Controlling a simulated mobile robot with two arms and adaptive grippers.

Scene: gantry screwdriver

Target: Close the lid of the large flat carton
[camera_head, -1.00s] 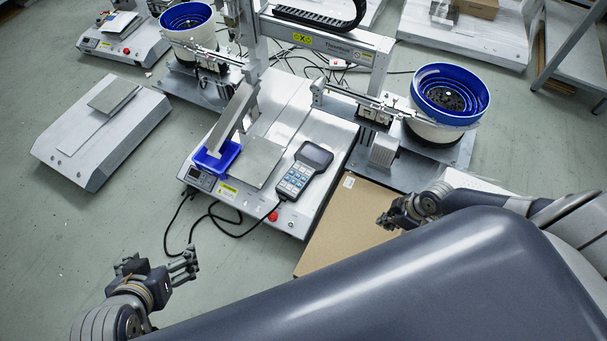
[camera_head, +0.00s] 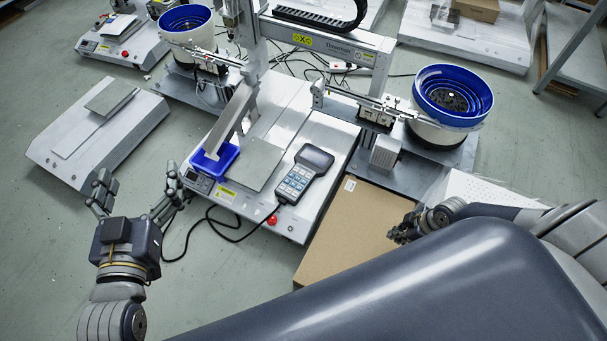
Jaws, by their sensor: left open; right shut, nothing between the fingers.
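The large flat carton (camera_head: 345,238) is a brown cardboard surface on the floor, right of the screwdriver machine's base, with a small white label near its top corner. My body hides its lower right part, so I cannot tell how its lid stands. My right gripper (camera_head: 397,236) is shut and empty over the carton's right side; I cannot tell whether it touches. My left gripper (camera_head: 137,190) is open and empty, fingers spread, over the floor left of the machine.
The screwdriver machine (camera_head: 303,138) stands behind, with a handheld pendant (camera_head: 298,178) and a blue tray (camera_head: 217,160) on it. A blue bowl feeder (camera_head: 452,97) stands behind the carton. A grey base unit (camera_head: 70,165) is at left. Cables lie on the floor by the machine.

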